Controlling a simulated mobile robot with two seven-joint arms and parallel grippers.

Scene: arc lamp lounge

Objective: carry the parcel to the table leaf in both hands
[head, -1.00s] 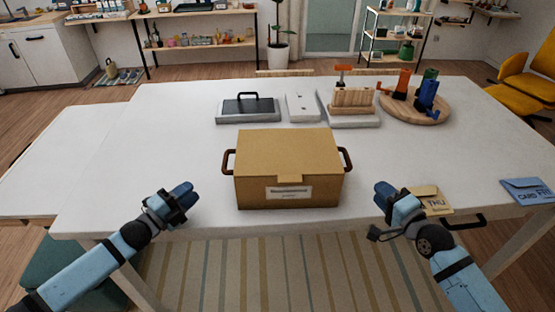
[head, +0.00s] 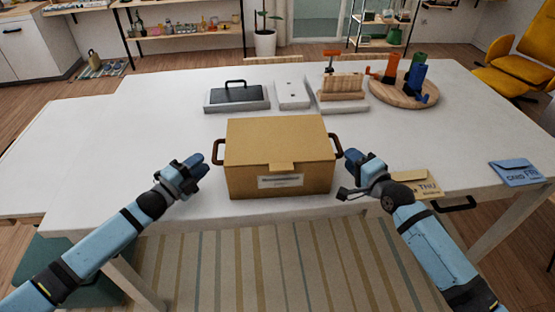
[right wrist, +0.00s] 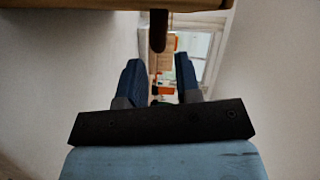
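The parcel (head: 280,150) is a closed brown cardboard box with a label and a dark brown handle on each side. It sits on the white table near its front edge. My left gripper (head: 197,165) is open and empty, just left of the left handle (head: 218,152). My right gripper (head: 362,161) is open beside the right handle (head: 336,145). In the right wrist view, that handle (right wrist: 158,32) hangs ahead of and above the gap between the spread fingers (right wrist: 158,75). The table leaf (head: 50,155) appears to be the bare white surface at the left.
Behind the parcel are a grey tray (head: 237,97) with a black handle, a white panel (head: 292,95), a wooden rack (head: 342,87) and a round board (head: 404,91) with coloured items. The table's left part is clear.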

